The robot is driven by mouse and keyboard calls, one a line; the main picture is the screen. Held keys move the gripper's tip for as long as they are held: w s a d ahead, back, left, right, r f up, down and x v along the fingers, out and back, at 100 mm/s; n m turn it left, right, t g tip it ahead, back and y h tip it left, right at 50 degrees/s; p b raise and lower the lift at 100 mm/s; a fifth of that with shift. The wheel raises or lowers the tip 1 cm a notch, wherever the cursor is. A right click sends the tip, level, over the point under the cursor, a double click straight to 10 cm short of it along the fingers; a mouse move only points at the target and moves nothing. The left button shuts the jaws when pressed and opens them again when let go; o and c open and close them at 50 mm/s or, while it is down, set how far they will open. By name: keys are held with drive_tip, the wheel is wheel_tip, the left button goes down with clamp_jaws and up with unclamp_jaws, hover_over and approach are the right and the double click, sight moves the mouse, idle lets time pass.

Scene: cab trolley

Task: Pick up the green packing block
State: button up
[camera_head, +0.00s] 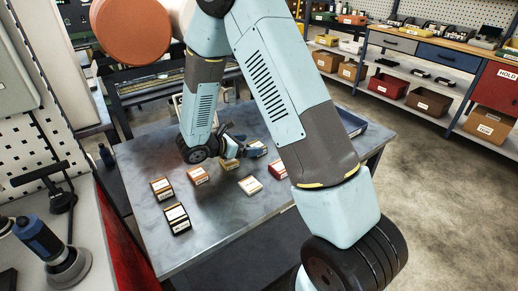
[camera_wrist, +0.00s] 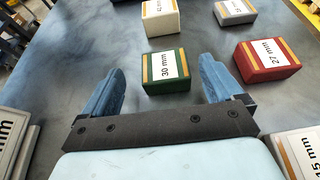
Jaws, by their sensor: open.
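The green packing block (camera_wrist: 166,73) has a white "30 mm" label and an orange band. In the wrist view it lies on the grey table, ahead of my gripper (camera_wrist: 162,68) and, in the picture, between its two blue fingers. The fingers are spread apart with nothing held. A gap shows on each side of the block; I cannot tell the height of the fingers above the table. In the head view my arm and wrist cover part of this area, and I cannot pick out the green block surely.
A red "27 mm" block (camera_wrist: 266,61) lies close to the right finger. A cream block (camera_wrist: 161,20) and a grey block (camera_wrist: 235,11) lie beyond. More blocks, such as a black-sided one (camera_head: 177,218), lie on the metal table (camera_head: 225,225). A blue tray (camera_head: 352,122) is at its right.

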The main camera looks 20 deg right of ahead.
sight(259, 144)
drive_tip(key=shift+x, duration=3.1)
drive_tip(key=shift+s, duration=0.1)
drive_tip(key=c, duration=1.1)
